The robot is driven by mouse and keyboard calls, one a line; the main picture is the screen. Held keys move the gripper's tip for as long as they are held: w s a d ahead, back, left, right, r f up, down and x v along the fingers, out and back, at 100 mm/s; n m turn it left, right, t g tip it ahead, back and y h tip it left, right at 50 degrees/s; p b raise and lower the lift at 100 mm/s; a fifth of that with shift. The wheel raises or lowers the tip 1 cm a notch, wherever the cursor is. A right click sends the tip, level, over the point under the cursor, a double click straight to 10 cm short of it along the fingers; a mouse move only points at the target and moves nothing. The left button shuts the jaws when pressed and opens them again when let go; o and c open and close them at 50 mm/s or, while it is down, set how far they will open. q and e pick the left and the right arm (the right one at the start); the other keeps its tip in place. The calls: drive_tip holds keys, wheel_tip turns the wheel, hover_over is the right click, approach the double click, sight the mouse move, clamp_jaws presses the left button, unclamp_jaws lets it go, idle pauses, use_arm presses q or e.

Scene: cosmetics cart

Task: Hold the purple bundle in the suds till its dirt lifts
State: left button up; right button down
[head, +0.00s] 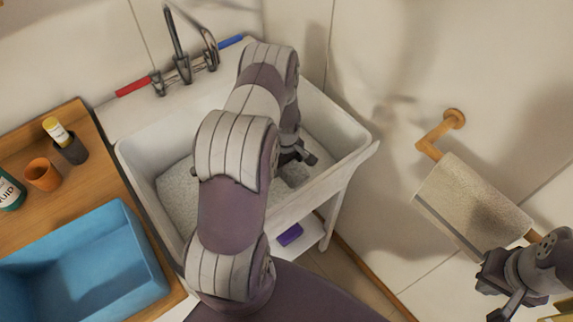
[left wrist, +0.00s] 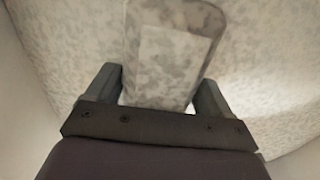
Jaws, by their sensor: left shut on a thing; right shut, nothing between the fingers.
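My left gripper (head: 298,155) reaches down into the white sink (head: 133,160), over grey-white speckled suds (head: 178,190). In the left wrist view its two fingers (left wrist: 160,95) are shut on a pale bundle (left wrist: 165,55) with grey-brown blotches, lying against the suds. I see no clear purple on the bundle, and its lower part is hidden. In the head view my arm and gripper hide most of it. My right gripper (head: 492,285) is shut and empty at the lower right, beside a hanging towel.
The beige towel (head: 470,205) hangs on a wooden wall rail. A tap (head: 182,68) stands behind the sink. A small purple block (head: 289,234) lies on the shelf below. A blue bin (head: 85,260), an orange cup (head: 43,174) and bottles are on the wooden counter at left.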

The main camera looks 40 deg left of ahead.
use_arm(q)
drive_tip(key=shift+s, duration=0.2)
wheel_tip(320, 180, up, 23)
drive_tip(key=p, duration=1.8)
